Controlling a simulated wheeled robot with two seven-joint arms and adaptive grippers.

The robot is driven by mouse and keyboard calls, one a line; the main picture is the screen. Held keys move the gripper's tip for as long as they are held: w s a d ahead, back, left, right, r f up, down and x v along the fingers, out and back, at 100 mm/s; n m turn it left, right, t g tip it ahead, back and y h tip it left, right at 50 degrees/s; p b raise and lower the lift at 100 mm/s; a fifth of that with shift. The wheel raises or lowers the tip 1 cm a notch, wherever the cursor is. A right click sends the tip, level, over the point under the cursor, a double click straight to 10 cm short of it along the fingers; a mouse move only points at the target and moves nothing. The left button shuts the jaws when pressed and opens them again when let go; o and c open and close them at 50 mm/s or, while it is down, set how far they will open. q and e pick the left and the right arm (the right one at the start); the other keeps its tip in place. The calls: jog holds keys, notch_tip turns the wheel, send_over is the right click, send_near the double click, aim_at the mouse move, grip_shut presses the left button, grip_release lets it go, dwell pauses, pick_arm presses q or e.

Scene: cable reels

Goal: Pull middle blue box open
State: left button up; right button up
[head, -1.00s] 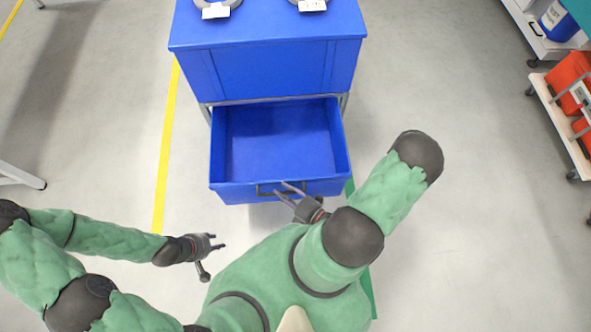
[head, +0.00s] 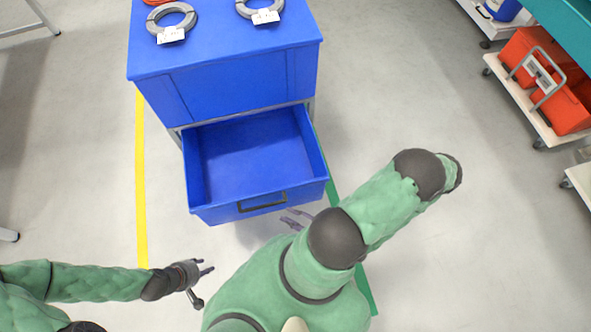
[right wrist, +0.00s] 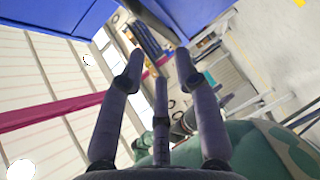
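The middle blue box (head: 249,160) is pulled out of the blue cabinet (head: 235,85) and stands open and empty in the head view. Its dark handle (head: 262,202) is on the front face. My right gripper (head: 294,218) is below and right of the handle, apart from it and partly hidden by my arm. In the right wrist view its fingers (right wrist: 160,75) are spread with nothing between them, and blue panels show at the top. My left gripper (head: 207,270) is low on the left, away from the box, with its fingers apart and empty.
Grey cable reels with white tags (head: 172,22) lie on the cabinet top. A cart with red bins (head: 545,80) stands at the right. A yellow floor line (head: 141,185) runs left of the cabinet.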

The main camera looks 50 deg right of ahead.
jog(key=shift+v, duration=0.9)
